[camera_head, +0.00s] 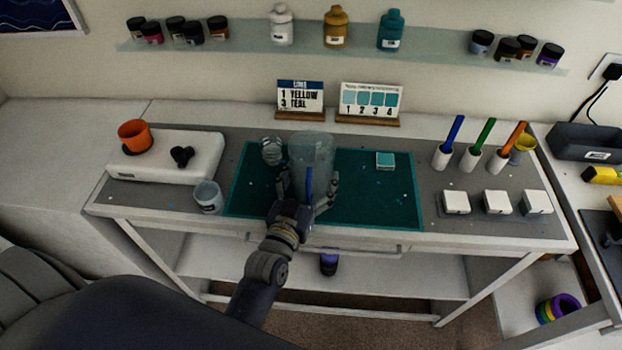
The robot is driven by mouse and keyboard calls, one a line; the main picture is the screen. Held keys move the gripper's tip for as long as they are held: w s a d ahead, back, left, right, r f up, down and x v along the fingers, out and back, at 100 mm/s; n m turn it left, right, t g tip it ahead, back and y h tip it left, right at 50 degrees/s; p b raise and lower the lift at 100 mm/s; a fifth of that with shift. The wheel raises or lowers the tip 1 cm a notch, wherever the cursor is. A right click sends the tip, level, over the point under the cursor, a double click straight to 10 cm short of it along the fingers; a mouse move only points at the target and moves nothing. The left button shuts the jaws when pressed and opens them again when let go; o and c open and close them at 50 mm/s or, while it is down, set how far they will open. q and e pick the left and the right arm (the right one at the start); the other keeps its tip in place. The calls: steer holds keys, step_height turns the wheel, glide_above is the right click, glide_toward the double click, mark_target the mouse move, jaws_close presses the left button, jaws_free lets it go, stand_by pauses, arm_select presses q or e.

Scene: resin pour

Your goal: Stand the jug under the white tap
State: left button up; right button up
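The clear jug (312,150) stands upright over the green mat, near its middle; I cannot tell whether its base touches the mat. My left gripper (309,188) is at the jug's near side, with one finger on either side of its lower part. Whether the fingers press on it is not clear. A blue upright strip shows at the jug's near side between the fingers. The white bottle (281,26) is on the wall shelf, left of the yellow bottle (336,28) and teal bottle (391,30). Its tap is too small to make out. My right gripper is not in view.
A small clear cup (271,150) stands close left of the jug, and another cup (208,196) at the mat's left edge. A teal block (385,160) lies right on the mat (385,205). Two sign cards (300,97) (370,100) stand behind.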

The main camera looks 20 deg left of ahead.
arm_select(q)
steer(key=shift+f, duration=0.1)
steer(key=o, duration=0.8)
steer(key=shift+c, duration=0.2)
steer(key=o, duration=0.4)
steer(key=shift+c, duration=0.2)
